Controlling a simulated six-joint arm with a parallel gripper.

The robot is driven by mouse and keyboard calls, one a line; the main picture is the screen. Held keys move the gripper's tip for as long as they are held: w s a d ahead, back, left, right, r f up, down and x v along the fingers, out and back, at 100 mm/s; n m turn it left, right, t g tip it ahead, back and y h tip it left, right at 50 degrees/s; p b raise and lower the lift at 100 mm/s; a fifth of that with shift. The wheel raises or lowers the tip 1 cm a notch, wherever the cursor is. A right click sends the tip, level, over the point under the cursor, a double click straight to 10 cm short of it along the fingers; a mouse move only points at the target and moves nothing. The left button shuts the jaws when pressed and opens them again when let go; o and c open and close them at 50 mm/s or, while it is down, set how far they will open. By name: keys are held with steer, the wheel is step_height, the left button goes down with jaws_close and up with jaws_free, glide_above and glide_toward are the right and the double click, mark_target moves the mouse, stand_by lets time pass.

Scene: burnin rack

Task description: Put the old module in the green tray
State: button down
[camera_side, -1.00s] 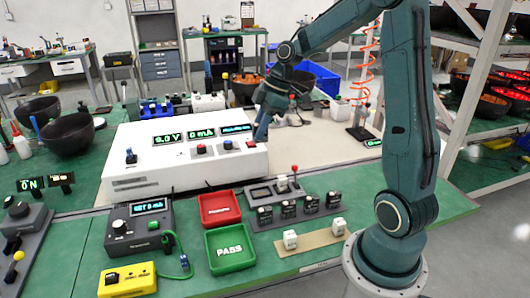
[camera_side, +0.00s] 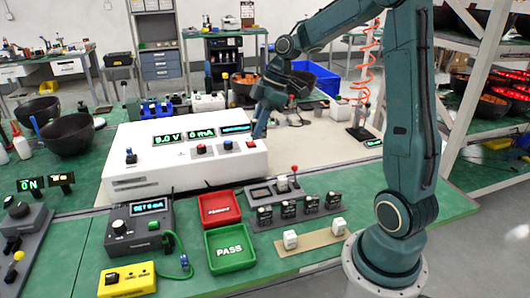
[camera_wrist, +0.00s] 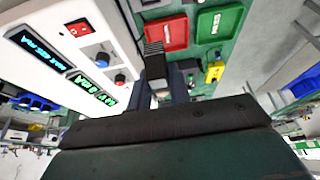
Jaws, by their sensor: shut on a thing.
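In the side view my gripper (camera_side: 260,130) hangs by the right end of the white instrument, its fingertips low and small there. In the wrist view the gripper (camera_wrist: 158,88) is shut on a small grey block with a ridged dark end, which I take to be the old module (camera_wrist: 155,66). I cannot make out the module in the side view. The green tray (camera_side: 230,268), marked PASS, lies at the front of the bench and looks empty. It also shows in the wrist view (camera_wrist: 216,38), apart from the gripper.
A red tray (camera_side: 219,210) sits just behind the green one. The large white instrument (camera_side: 170,178) stands behind the trays. Right of them are a holder with several dark modules (camera_side: 290,213) and a tan strip (camera_side: 316,237) with two white blocks.

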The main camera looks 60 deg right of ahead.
steer(key=s+a+n+g+y, duration=0.1)
steer(key=s+a+n+g, duration=0.2)
steer(key=a+n, duration=0.5)
steer(key=a+f, duration=0.1)
steer(key=a, duration=1.2)
steer(key=shift+a+n, duration=0.15)
steer(key=shift+n, duration=0.25)
step_height(320, 180, down, 16)
steer(key=shift+f, duration=0.1)
steer(key=shift+f, duration=0.1)
steer(key=shift+f, duration=1.75)
steer(key=shift+f, duration=0.15)
steer(key=c, duration=1.3)
jaws_free()
